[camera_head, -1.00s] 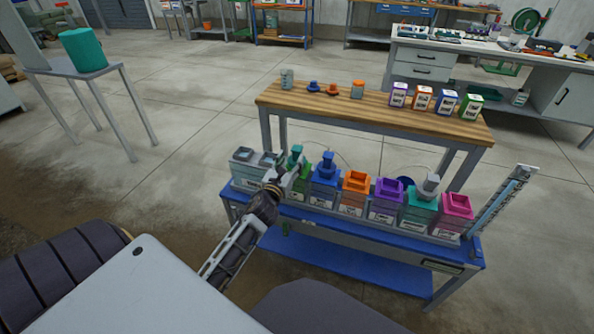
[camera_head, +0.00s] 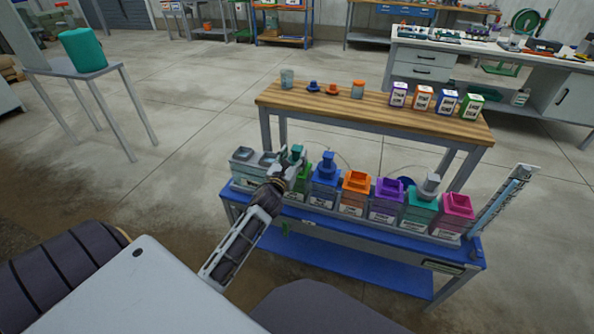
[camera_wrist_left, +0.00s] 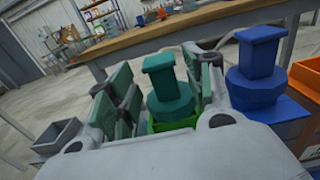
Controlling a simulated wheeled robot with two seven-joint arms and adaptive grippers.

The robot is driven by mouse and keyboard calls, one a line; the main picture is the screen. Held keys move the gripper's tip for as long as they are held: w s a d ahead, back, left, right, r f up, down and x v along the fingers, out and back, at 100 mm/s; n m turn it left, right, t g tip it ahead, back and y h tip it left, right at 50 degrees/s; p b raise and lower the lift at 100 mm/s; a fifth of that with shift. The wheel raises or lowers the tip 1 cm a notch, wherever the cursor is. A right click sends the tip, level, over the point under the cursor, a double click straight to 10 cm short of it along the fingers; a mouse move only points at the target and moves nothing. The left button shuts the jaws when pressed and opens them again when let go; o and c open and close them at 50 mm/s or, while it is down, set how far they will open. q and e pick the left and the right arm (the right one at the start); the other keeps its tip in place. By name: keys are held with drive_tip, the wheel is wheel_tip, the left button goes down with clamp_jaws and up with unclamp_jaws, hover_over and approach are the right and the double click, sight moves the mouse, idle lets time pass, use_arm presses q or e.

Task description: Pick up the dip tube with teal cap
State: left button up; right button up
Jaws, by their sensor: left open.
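The dip tube with teal cap (camera_head: 297,152) stands upright over the green container (camera_head: 301,181) near the left end of the row on the blue bench. In the left wrist view the teal cap (camera_wrist_left: 167,88) shows between the fingers of my left gripper (camera_wrist_left: 160,100), with the green container's rim (camera_wrist_left: 172,124) below it. My left gripper (camera_head: 290,162) is open around the cap. I cannot tell whether a finger touches it. The tube below the cap is hidden. My right gripper is not in view.
A blue-capped dip tube (camera_head: 326,164) stands close on the right. Orange (camera_head: 355,183), purple (camera_head: 388,190) and other containers continue the row. A wooden table (camera_head: 370,110) with bottles stands behind.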

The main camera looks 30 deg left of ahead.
sight(296, 153)
use_arm(q)
drive_tip(key=shift+x, duration=1.05)
drive_tip(key=shift+w+a+f+b, duration=0.1)
drive_tip(key=shift+w+b, duration=0.2)
drive_tip(key=shift+w, duration=0.55)
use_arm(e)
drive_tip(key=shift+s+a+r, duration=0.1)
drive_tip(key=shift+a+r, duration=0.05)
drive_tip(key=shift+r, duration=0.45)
use_arm(q)
drive_tip(key=shift+c, duration=0.4)
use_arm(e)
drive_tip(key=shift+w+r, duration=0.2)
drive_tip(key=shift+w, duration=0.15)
use_arm(q)
drive_tip(key=c, duration=0.7)
clamp_jaws()
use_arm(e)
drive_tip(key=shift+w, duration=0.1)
